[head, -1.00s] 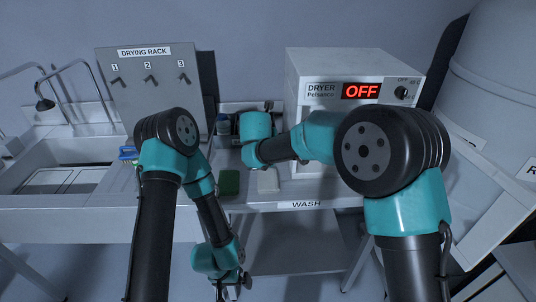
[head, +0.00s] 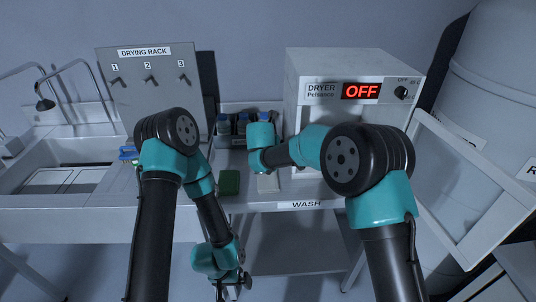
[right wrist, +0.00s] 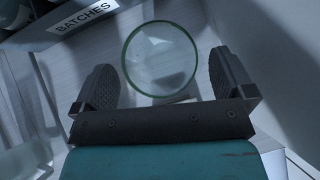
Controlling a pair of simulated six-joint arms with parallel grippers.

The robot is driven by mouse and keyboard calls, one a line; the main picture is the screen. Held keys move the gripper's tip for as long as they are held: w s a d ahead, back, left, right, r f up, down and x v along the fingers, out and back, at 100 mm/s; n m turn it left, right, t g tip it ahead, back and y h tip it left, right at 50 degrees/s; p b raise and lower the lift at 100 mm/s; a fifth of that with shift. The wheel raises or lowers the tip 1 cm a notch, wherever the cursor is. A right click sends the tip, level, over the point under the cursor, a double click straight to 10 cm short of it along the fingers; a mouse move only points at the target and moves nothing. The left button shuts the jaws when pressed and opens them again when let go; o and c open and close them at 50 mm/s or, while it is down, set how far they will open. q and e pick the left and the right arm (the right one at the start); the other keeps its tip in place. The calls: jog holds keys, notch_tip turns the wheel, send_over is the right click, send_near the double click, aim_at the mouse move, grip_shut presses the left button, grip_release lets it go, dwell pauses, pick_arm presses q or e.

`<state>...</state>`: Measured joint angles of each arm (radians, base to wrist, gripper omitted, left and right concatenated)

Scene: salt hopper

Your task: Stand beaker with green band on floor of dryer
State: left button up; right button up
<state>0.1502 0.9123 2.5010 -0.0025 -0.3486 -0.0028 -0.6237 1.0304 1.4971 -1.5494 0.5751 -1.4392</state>
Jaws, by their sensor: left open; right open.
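In the right wrist view, a clear round beaker (right wrist: 160,59) with a green ring is seen from above. My right gripper (right wrist: 164,80) is open, with one finger on each side of the beaker and visible gaps to it. In the head view my right arm hides the beaker and most of that gripper. The white dryer (head: 340,70) stands on the bench, its display reading OFF and its framed door (head: 478,205) swung open to the right. My left gripper (head: 232,284) is open and empty, low in front of the bench.
A rack labelled BATCHES (right wrist: 84,17) with several bottles (head: 242,124) stands left of the dryer. A green sponge (head: 229,183) and a pale pad (head: 268,183) lie on the bench. A drying rack board (head: 150,100) and sink (head: 60,180) are at left.

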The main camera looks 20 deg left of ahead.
jog(key=shift+x, duration=1.35)
jog(key=shift+c, duration=0.3)
jog(key=c, duration=0.9)
